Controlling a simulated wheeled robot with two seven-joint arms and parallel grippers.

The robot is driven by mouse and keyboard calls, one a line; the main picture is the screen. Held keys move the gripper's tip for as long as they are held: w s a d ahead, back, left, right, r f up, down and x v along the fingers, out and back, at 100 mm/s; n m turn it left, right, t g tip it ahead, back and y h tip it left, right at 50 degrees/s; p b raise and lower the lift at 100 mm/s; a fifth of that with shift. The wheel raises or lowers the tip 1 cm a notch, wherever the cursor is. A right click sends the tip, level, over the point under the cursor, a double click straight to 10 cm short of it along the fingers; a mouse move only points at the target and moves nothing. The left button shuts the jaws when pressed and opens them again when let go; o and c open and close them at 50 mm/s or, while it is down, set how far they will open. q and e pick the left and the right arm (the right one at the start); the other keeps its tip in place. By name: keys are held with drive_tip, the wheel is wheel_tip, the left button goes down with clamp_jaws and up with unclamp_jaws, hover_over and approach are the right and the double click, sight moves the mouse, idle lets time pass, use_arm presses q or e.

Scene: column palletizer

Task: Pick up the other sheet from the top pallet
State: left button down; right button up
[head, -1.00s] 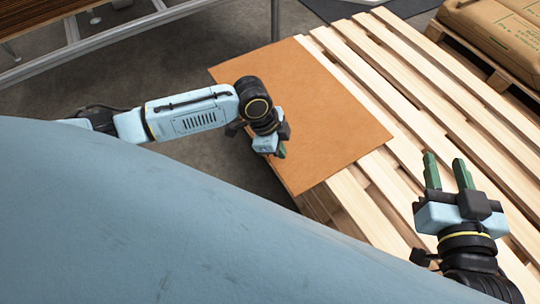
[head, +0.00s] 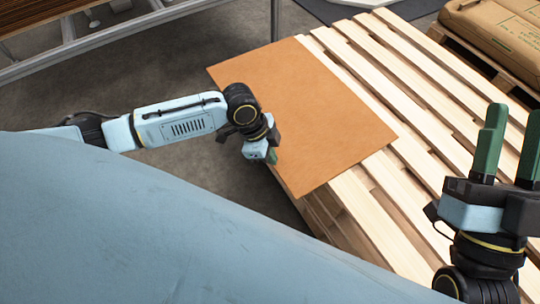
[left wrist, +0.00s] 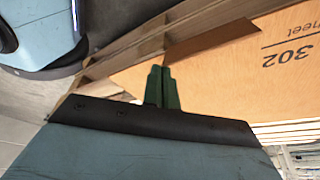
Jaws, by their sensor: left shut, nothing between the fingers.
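One flat orange-brown sheet (head: 315,110) lies on the top slats of the pallet (head: 372,215), covering its left part. In the left wrist view the sheet (left wrist: 225,75) shows printing with "302", upside down. My left gripper (head: 272,157) is at the sheet's near left edge in the head view. Its green fingers (left wrist: 161,88) are together in the left wrist view, with nothing between them. I cannot tell whether they touch the sheet. My right gripper (head: 516,112) is open and empty, over the pallet's right part, with its fingers pointing up in the picture.
Brown sacks (head: 498,30) lie on another pallet at the top right. A grey metal frame (head: 150,25) stands at the top left. Bare grey floor (head: 190,165) lies left of the sheet. The pallet's slats right of the sheet are clear.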

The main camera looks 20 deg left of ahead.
use_arm(q)
drive_tip(key=shift+a, duration=0.15)
